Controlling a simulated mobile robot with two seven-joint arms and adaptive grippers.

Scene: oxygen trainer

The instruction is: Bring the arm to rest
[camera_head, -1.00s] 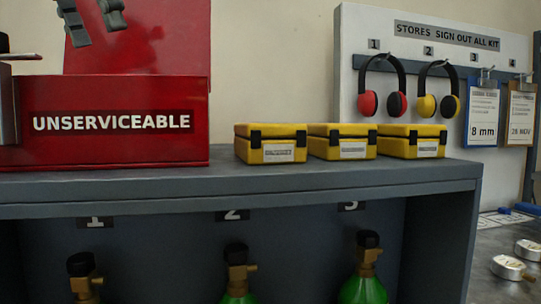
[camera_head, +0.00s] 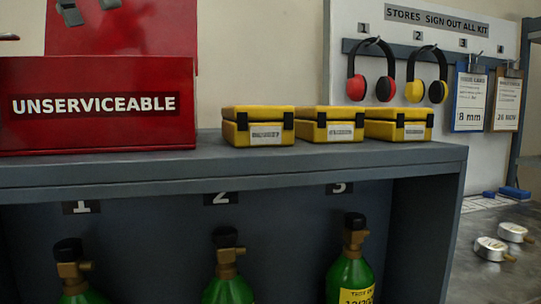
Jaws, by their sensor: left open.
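My left gripper (camera_head: 90,9) shows only by its two grey fingertips at the top left edge of the head view. The fingers are apart, with nothing between them, in front of the upright red panel (camera_head: 125,30). The rest of this gripper and its arm are out of the picture. The red UNSERVICEABLE bin (camera_head: 95,135) stands below the fingers on the shelf, apart from them. My right gripper is not in view.
Three yellow cases (camera_head: 258,127) sit on the grey shelf unit (camera_head: 300,158). Green cylinders (camera_head: 348,272) stand in numbered bays below. Ear defenders (camera_head: 372,80) and clipboards (camera_head: 472,98) hang on a white board. Round gauges (camera_head: 492,249) lie on a bench at right.

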